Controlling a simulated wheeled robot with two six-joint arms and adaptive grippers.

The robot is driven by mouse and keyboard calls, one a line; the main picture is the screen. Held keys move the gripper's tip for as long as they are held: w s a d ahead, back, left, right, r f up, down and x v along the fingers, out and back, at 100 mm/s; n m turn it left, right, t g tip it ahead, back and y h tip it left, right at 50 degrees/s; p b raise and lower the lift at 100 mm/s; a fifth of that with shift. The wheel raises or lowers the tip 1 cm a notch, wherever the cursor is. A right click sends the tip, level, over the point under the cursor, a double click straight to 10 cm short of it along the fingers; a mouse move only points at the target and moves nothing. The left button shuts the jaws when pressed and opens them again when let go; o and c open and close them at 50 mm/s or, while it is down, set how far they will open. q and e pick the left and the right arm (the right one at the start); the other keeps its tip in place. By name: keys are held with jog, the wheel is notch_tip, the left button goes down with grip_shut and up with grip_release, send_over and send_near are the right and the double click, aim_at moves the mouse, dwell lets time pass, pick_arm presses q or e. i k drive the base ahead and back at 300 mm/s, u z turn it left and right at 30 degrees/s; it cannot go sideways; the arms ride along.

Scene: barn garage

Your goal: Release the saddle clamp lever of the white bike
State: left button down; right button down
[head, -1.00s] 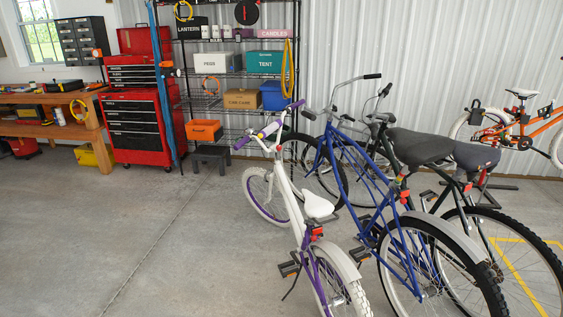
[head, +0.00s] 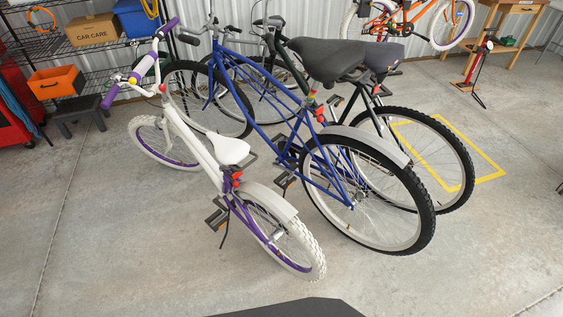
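The white bike (head: 187,135) stands upright on the concrete floor, left of the other bikes, with purple grips and a white saddle (head: 228,149). Just below the saddle, at the seat post, is a small red part (head: 236,178). It may be the saddle clamp lever, but it is too small to tell its position. Neither of my grippers shows in the head view.
A blue bike (head: 258,91) with a dark saddle stands close on the right of the white bike, with a dark bike (head: 386,60) behind it. Shelving with an orange bin (head: 56,81) and a dark step stool (head: 77,112) is at the back left. The floor in front is clear.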

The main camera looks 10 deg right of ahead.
aim_at(236, 184)
jog(key=z, duration=0.4)
jog(key=i, duration=1)
jog(key=z, duration=0.25)
